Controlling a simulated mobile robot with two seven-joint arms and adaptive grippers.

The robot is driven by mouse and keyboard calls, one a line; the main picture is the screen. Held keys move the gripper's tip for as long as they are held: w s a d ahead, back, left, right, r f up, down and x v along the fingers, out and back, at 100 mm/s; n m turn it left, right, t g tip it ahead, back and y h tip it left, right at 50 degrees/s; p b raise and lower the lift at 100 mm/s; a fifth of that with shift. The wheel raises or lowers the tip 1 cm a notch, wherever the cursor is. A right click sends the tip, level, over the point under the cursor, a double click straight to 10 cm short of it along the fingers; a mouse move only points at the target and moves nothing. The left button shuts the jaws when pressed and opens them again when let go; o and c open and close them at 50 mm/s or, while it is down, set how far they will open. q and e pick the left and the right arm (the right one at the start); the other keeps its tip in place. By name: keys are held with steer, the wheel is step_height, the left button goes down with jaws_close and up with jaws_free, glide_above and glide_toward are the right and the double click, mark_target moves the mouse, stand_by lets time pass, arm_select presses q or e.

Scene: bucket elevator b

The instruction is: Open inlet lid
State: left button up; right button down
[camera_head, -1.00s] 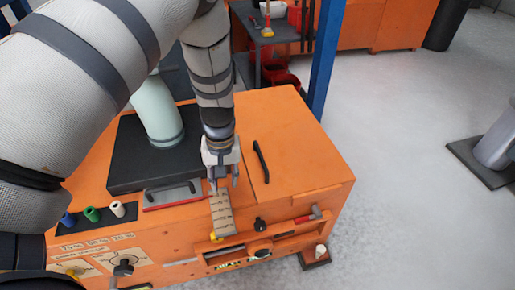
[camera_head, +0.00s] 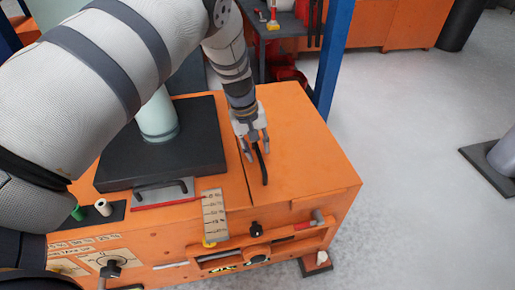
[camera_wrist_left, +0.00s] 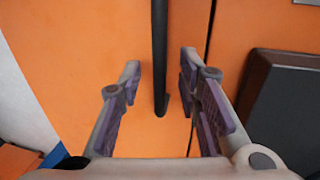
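The inlet lid (camera_head: 310,150) is the flat orange panel on the right of the machine's top, and it lies closed. Its black bar handle (camera_head: 263,167) stands near the panel's left edge. My left gripper (camera_head: 255,147) is open, pointing down over the far part of the handle. In the left wrist view, the handle (camera_wrist_left: 160,50) runs between the two spread fingers of the gripper (camera_wrist_left: 161,85), with a gap on each side. Whether the fingertips reach below the bar cannot be told. My right gripper is not in view.
A black block (camera_head: 165,165) with a pale pipe (camera_head: 158,118) stands left of the lid. A blue post (camera_head: 332,65) rises behind.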

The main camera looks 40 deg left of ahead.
arm_select(q)
steer(key=shift+c, duration=0.5)
jaws_close()
